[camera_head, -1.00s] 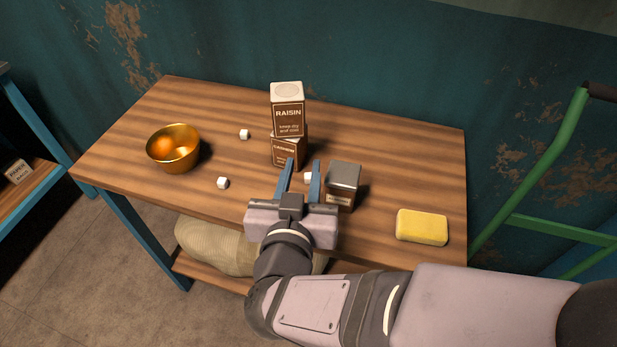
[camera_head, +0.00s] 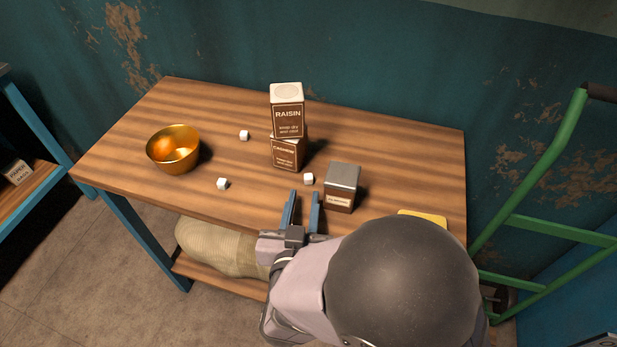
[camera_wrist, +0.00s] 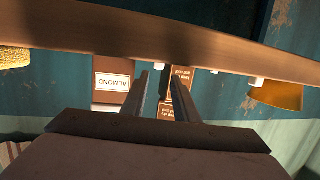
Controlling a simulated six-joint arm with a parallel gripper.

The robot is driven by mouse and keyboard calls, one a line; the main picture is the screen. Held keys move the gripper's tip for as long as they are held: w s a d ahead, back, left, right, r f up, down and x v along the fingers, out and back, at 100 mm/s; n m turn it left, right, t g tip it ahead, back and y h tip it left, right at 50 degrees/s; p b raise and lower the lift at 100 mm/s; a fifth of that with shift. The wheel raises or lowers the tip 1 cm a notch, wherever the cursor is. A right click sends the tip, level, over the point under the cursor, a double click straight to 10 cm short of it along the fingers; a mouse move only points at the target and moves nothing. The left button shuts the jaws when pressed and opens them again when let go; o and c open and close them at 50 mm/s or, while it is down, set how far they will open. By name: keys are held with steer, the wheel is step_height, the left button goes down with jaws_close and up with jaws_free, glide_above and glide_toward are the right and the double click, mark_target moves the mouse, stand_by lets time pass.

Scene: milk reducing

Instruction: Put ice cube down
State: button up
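Three small white ice cubes lie apart on the wooden table: one (camera_head: 308,179) just beyond my fingertips, left of the almond box, one (camera_head: 222,184) near the front edge, and one (camera_head: 244,135) farther back. My gripper (camera_head: 303,194) is open, with its two blue fingers apart and nothing between them. It is at the table's front edge, short of the nearest cube and not touching it. In the wrist view the open fingers (camera_wrist: 161,76) show, with the scene upside down.
An almond box (camera_head: 342,188) stands right of the nearest cube. A raisin box (camera_head: 288,112) is stacked on another carton (camera_head: 288,152) behind it. A gold bowl (camera_head: 174,150) stands at the left. A yellow sponge (camera_head: 424,217) is partly hidden by my arm.

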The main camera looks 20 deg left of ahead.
mark_target(308, 179)
steer(key=shift+x, duration=3.05)
steer(key=shift+d, duration=0.1)
jaws_close()
